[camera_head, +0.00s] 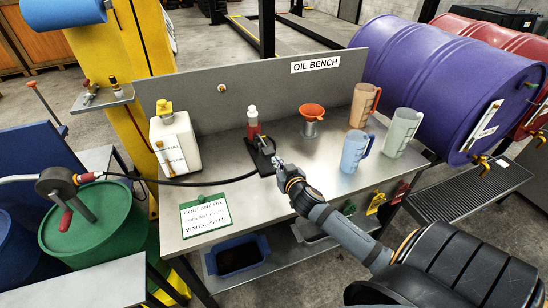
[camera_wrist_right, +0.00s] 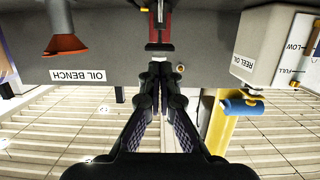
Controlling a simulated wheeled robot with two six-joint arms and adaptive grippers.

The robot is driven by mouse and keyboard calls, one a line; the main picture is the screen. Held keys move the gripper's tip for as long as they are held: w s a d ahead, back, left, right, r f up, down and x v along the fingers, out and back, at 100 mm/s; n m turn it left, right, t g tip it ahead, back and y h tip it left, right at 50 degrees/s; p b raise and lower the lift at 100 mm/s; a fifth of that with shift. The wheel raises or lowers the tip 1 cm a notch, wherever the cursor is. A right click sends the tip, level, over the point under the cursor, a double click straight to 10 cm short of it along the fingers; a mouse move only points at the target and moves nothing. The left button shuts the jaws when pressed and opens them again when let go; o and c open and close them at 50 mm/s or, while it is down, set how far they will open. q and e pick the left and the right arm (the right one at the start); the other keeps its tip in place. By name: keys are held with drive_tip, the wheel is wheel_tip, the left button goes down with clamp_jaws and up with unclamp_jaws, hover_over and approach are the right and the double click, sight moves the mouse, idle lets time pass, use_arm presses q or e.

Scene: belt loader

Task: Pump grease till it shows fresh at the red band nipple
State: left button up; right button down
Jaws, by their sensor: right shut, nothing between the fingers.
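My right gripper (camera_head: 279,163) is shut and empty beside a small black stand (camera_head: 262,155) on the bench. In the right wrist view its fingers (camera_wrist_right: 160,64) meet in front of a red part. A black hose (camera_head: 210,182) runs from the stand to a grey pump head with a red handle (camera_head: 66,217) on a green drum (camera_head: 95,232). Small fittings (camera_head: 88,90) with brass and reddish parts sit on a grey bracket on the yellow post; I cannot tell a red band or any grease there. My left gripper is not in view.
A purple drum (camera_head: 440,75) lies at the right. The bench's front middle is clear.

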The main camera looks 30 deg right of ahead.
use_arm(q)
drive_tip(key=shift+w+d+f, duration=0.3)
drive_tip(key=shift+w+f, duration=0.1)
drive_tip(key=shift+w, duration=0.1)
use_arm(e)
drive_tip(key=s, duration=0.3)
drive_tip(key=s+a, duration=0.1)
drive_tip(key=shift+s+f, duration=0.3)
drive_tip(key=shift+s, duration=0.1)
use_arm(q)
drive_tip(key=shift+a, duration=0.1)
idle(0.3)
